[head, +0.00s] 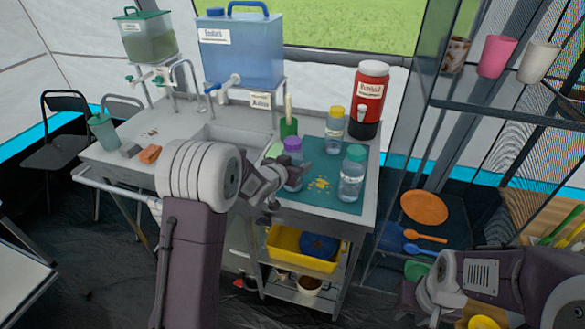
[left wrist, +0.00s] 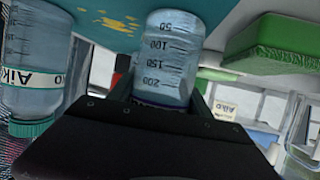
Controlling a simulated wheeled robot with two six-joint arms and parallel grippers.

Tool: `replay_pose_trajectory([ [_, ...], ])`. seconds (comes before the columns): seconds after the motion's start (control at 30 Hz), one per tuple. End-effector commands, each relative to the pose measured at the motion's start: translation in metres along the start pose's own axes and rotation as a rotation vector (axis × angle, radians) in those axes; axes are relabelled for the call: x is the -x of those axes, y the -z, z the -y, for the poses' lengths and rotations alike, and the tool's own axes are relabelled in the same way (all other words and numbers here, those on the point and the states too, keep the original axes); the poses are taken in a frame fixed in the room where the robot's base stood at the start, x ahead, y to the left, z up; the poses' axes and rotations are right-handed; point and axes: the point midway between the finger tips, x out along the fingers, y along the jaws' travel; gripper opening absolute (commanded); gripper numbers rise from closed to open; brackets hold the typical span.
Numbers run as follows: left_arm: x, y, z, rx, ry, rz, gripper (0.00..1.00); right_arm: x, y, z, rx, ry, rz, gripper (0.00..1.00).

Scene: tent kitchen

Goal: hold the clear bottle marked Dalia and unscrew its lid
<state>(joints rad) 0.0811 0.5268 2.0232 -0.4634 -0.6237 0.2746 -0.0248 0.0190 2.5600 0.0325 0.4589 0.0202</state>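A clear bottle with a purple lid (head: 292,165) stands on the teal mat; I cannot read its name. My left gripper (head: 284,182) is at this bottle, with its fingers on either side. In the left wrist view the clear bottle (left wrist: 165,58) shows its 50 to 200 marks between the fingers; its label and lid are mostly hidden. Whether the fingers press on it, I cannot tell. A clear bottle with a teal lid (head: 351,175), marked Aiko in the left wrist view (left wrist: 32,78), stands to the right. My right gripper (head: 428,300) is low at the right, away from the bottles; its fingers are unclear.
A yellow-lidded bottle (head: 334,132) stands behind on the mat (head: 322,150). A red dispenser (head: 370,95) is at the back right of the counter. A green sponge (left wrist: 275,50) is near the left gripper. A shelf (head: 500,105) with cups stands at the right.

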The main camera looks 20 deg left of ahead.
Motion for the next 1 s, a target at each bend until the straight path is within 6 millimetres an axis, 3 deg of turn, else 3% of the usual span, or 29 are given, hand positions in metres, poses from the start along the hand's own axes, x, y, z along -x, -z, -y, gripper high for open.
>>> replay_pose_trajectory([
  [0.03, 0.000, 0.000, 0.000, 0.000, 0.000, 0.000, 0.39, 0.000, 0.000, 0.000, 0.000, 0.000, 0.000, 0.36],
  [0.13, 0.000, 0.000, 0.000, 0.000, 0.000, 0.000, 0.12, 0.000, 0.000, 0.000, 0.000, 0.000, 0.000, 0.36],
  [0.43, 0.002, 0.004, 0.000, 0.000, 0.000, -0.001, 0.12, 0.002, 0.000, 0.000, 0.000, 0.000, 0.000, 0.36],
  [0.73, 0.018, 0.035, 0.000, 0.000, 0.001, -0.001, 0.12, 0.013, 0.001, 0.000, 0.000, 0.000, 0.000, 0.36],
  [0.87, 0.042, 0.021, 0.001, 0.002, 0.002, 0.000, 0.12, 0.008, 0.001, 0.000, 0.000, 0.000, 0.000, 0.36],
  [1.0, 0.079, 0.006, 0.001, 0.002, 0.003, -0.001, 0.12, 0.007, 0.001, 0.000, 0.000, 0.000, 0.000, 0.36],
])
